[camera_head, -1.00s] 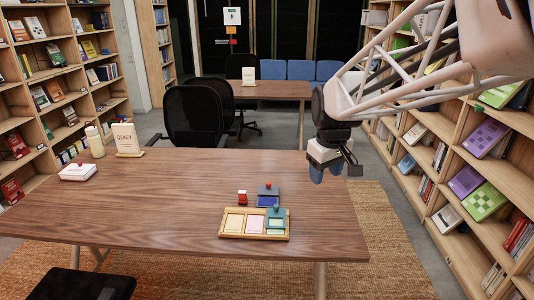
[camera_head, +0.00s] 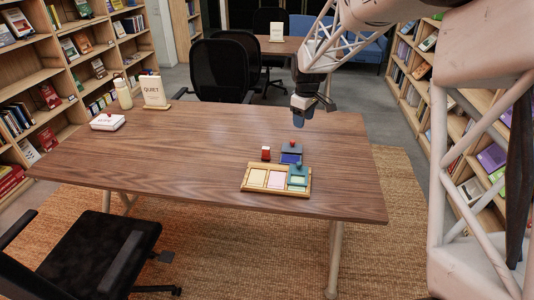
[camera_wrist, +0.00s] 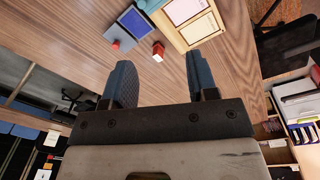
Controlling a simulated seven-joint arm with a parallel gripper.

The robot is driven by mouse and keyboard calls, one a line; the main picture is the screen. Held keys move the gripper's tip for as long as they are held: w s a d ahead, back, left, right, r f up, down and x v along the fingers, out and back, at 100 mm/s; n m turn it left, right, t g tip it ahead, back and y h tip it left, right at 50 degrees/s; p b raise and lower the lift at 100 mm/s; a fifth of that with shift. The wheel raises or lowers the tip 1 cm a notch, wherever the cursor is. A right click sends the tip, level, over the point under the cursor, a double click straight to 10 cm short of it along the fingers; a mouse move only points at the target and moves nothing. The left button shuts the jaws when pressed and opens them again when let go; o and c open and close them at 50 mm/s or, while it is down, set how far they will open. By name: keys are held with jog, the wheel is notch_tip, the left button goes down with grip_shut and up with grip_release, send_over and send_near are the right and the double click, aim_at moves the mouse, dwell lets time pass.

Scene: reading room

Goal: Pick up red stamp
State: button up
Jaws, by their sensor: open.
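The red stamp (camera_head: 266,153) is a small red block standing on the wooden table, left of the blue ink pad (camera_head: 291,158) and just behind the wooden tray (camera_head: 247,187). In the wrist view it shows as a small red block (camera_wrist: 158,51) with a paler side, beyond the fingers and roughly in line with the space between them. My gripper (camera_head: 301,117) is open and empty, above the far right part of the table, apart from the stamp. Its two blue fingers (camera_wrist: 160,62) stand wide apart in the wrist view.
The pad has a dark lid with a red knob (camera_head: 292,143) close to the stamp. A teal item (camera_head: 298,172) sits at the tray's right end. A white box (camera_head: 107,122), bottle and QUIET sign (camera_head: 153,90) stand far left. The table's middle left is clear.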

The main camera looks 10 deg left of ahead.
jog(key=w+a+f+n, duration=0.3)
jog(key=w+a+f, duration=0.5)
jog(key=w+f, duration=0.15)
jog(key=n, duration=0.3)
send_over(266, 148)
jog(key=shift+g, duration=0.4)
notch_tip(266, 148, down, 10)
jog(key=shift+d+r, duration=0.1)
jog(key=shift+r, duration=0.05)
jog(key=shift+f, duration=1.3)
jog(key=shift+w+f, duration=0.1)
jog(key=shift+f, duration=2.5)
